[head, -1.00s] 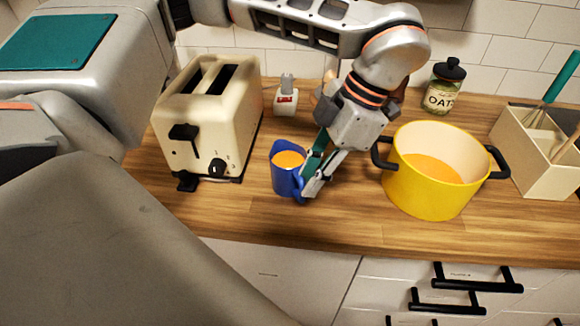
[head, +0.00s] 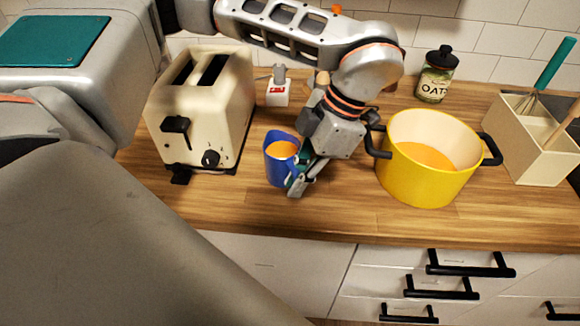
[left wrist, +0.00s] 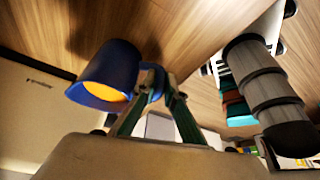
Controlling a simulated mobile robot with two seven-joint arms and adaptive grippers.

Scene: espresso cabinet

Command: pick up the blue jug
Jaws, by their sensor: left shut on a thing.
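The blue jug (head: 270,172) stands upright on the wooden counter, between the toaster and the yellow pot. Orange content shows inside it. Its handle is on the right side. My left gripper (head: 297,181) comes down on that side with its fingers shut on the handle, which they partly hide. In the left wrist view the jug (left wrist: 115,66) is left of the fingers, and the gripper (left wrist: 160,84) closes around its handle. I cannot tell whether the jug's base is clear of the counter. My right gripper is not in view.
A cream toaster (head: 220,115) stands left of the jug. The yellow pot (head: 420,182) with black handles is close to the right of my left wrist. An oats jar (head: 434,83) and a utensil box (head: 540,160) are farther right. Bare counter lies in front of the jug.

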